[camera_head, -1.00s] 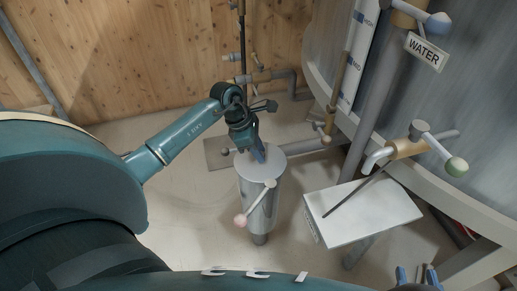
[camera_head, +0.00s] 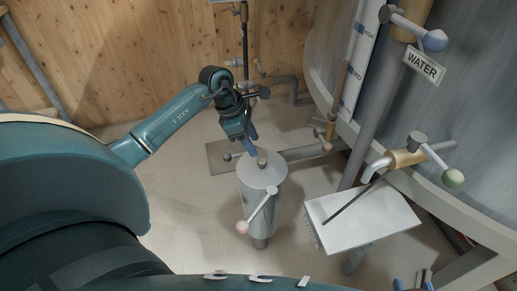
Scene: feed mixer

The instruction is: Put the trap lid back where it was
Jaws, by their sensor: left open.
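The trap is an upright shiny metal cylinder (camera_head: 262,208) in the middle of the view. A flat round grey lid (camera_head: 266,176) covers its top, with a small brownish knob (camera_head: 262,161) near the far edge. My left gripper (camera_head: 252,149) is just above and behind the knob, pointing down. It is open and holds nothing that I can see; whether it touches the knob is hard to tell. A lever with a pinkish ball end crosses the front of the cylinder. Blue fingertips of my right gripper (camera_head: 412,283) show at the bottom right edge, mostly cut off.
A white box-like surface (camera_head: 370,220) with a dark rod (camera_head: 352,204) on it stands right of the trap. The large tank (camera_head: 470,100) with a WATER sign (camera_head: 424,64) and valve handles (camera_head: 452,178) fills the right. Pipes run behind the trap. Floor left of the trap is free.

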